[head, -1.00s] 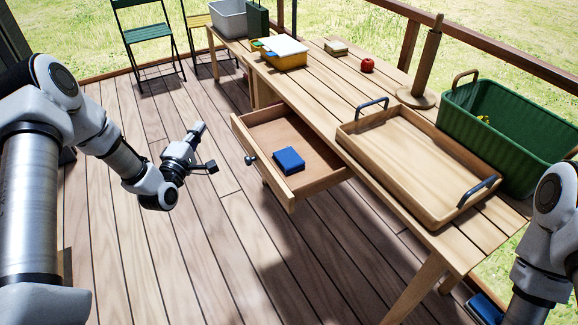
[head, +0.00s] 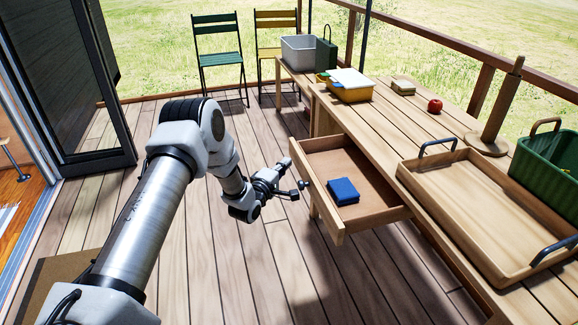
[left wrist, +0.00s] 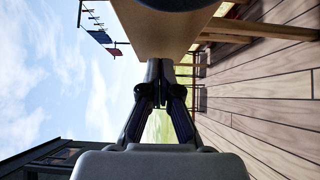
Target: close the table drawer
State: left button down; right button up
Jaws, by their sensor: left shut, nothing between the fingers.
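The table drawer (head: 322,205) is pulled out from the wooden table (head: 405,130), with a blue block-like item (head: 343,190) inside and a dark round knob (head: 304,184) on its front. My left gripper (head: 286,163) is shut and empty beside the far left end of the drawer front. In the left wrist view the shut fingers (left wrist: 158,66) lie near the edge of the tan drawer front (left wrist: 160,30), and a dark rounded part, likely the knob, shows at the top edge. Whether the fingers touch the wood I cannot tell. My right gripper is not in view.
On the table stand a wooden tray (head: 470,220) with dark handles, a green basket (head: 550,165), a wooden post on a round base (head: 487,145), a red apple (head: 435,105) and a yellow container (head: 350,92). Two chairs stand behind.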

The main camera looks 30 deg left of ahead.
pick_arm(q)
jog(key=shift+w+d, duration=0.45)
jog(key=shift+w, duration=0.1)
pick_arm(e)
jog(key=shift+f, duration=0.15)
